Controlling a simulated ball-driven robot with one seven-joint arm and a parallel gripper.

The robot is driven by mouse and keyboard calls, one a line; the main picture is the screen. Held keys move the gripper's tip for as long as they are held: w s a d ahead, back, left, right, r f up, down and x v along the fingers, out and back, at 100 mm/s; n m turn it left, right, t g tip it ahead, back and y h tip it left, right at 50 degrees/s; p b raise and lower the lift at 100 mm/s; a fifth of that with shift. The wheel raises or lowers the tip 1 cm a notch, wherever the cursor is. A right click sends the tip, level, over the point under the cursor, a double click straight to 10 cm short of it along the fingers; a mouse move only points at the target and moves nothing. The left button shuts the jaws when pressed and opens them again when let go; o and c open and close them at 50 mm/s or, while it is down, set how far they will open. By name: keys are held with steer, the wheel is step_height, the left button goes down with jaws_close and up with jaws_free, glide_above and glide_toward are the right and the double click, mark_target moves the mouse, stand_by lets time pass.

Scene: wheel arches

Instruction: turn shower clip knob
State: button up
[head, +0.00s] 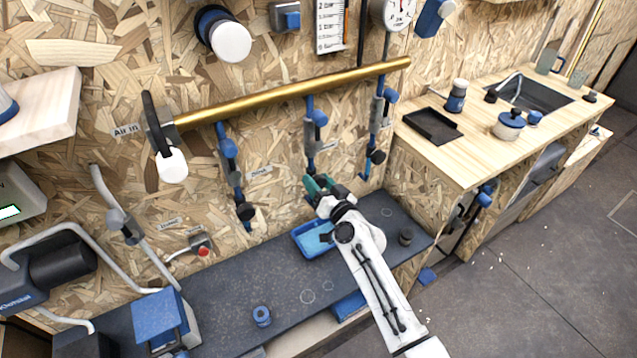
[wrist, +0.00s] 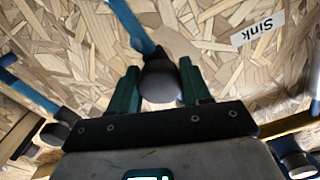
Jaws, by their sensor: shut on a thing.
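My gripper (head: 318,184) is at the lower end of the middle blue drop pipe (head: 310,115), by the chipboard wall. In the wrist view my green gripper fingers (wrist: 159,68) stand either side of a dark round knob (wrist: 160,82) and are shut on it. A blue pipe (wrist: 132,22) runs up-left from this knob. A label reading "Sink" (wrist: 258,30) is on the wall beside it. In the head view my gripper hides the knob. I cannot tell from the labels whether this is the shower clip's knob.
A brass pipe (head: 290,92) crosses above, with a left drop pipe (head: 230,165) and a right one (head: 378,120). A wooden counter (head: 480,140) stands right.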

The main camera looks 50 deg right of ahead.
steer(key=o, duration=1.1)
steer(key=shift+c, duration=0.2)
steer(key=b+v, duration=0.1)
steer(key=v, duration=0.9)
steer(key=shift+s+b, duration=0.35)
steer(key=shift+s, duration=0.05)
steer(key=shift+a, duration=0.1)
